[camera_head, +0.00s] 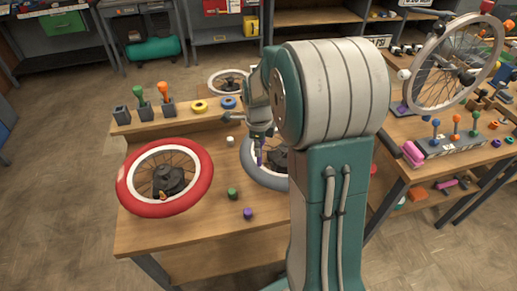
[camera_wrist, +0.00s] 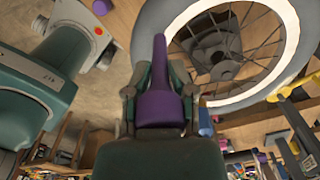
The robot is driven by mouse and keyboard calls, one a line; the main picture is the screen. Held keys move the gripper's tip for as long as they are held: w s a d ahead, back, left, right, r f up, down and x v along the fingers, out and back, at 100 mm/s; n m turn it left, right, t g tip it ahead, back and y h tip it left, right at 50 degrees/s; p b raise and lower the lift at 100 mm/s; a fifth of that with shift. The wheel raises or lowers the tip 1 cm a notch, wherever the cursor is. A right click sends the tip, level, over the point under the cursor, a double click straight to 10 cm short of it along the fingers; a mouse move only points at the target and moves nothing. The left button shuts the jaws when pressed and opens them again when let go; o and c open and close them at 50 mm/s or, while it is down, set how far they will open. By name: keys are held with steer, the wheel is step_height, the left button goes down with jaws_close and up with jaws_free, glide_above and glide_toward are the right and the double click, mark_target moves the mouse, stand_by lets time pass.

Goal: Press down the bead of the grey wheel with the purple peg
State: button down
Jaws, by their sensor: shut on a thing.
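The grey wheel (camera_head: 262,176) lies flat on the wooden workbench, partly hidden behind my arm. In the wrist view its grey tyre (camera_wrist: 308,35), white rim and dark hub fill the upper right. My gripper (camera_head: 260,133) is shut on the purple peg (camera_head: 259,155), which points down over the left part of the grey wheel. In the wrist view the purple peg (camera_wrist: 160,95) sits between the fingers of my gripper (camera_wrist: 159,88), with its narrow tip beside the tyre's near left edge. I cannot tell whether the tip touches the bead.
A red wheel (camera_head: 202,189) lies at the left of the bench (camera_head: 170,236). A green knob (camera_head: 233,193) and a purple knob (camera_head: 247,213) stand near the front. Holders with green and orange tools (camera_head: 164,95) stand at the back left, beside yellow and blue rings (camera_head: 200,106).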

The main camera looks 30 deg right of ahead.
steer(key=shift+r, duration=2.7)
